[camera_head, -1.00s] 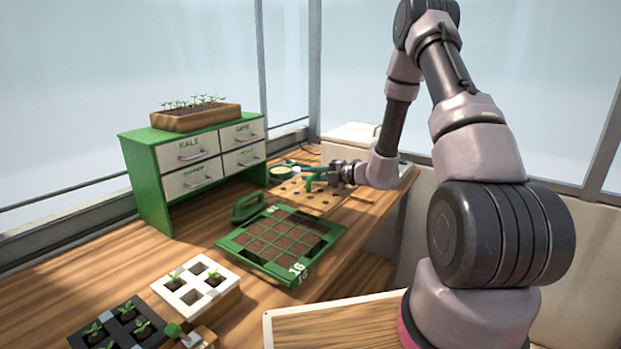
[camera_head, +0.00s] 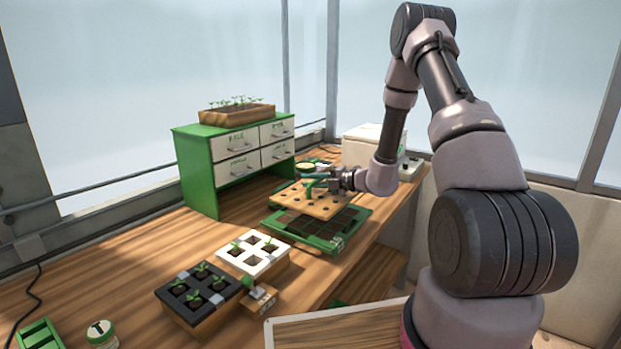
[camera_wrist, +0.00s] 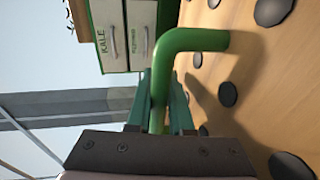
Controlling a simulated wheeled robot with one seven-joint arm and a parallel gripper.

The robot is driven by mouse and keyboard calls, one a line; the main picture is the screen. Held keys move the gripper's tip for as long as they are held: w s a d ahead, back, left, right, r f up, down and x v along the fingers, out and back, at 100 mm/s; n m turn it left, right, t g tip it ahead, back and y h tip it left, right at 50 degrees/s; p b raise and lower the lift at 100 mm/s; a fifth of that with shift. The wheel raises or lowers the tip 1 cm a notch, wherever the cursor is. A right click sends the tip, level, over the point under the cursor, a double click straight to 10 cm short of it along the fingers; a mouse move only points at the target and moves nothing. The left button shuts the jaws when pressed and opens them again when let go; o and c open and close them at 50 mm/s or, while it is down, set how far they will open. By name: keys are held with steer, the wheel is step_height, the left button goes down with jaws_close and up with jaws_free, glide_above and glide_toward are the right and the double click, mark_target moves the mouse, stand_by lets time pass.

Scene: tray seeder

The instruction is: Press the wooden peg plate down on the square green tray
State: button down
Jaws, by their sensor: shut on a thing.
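The wooden peg plate (camera_head: 297,204) is held by its green handle (camera_wrist: 192,42) in my gripper (camera_head: 325,184). In the head view the plate hangs over the back part of the square green tray (camera_head: 331,246), whose front cells of dark soil show. The plate looks roughly level. I cannot tell whether its pegs touch the soil. In the wrist view my gripper's fingers (camera_wrist: 160,100) are shut around the handle, and dark round spots dot the plate's top (camera_wrist: 270,80).
A green drawer cabinet (camera_head: 200,165) stands behind on the left, with a seedling box (camera_head: 237,117) on top. A white pot tray (camera_head: 240,262) and a black pot tray (camera_head: 180,290) sit at the front left. A white box (camera_head: 365,145) stands behind my gripper.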

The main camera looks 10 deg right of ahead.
steer(key=shift+f, duration=3.3)
steer(key=shift+f, duration=0.5)
steer(key=shift+r, duration=4.6)
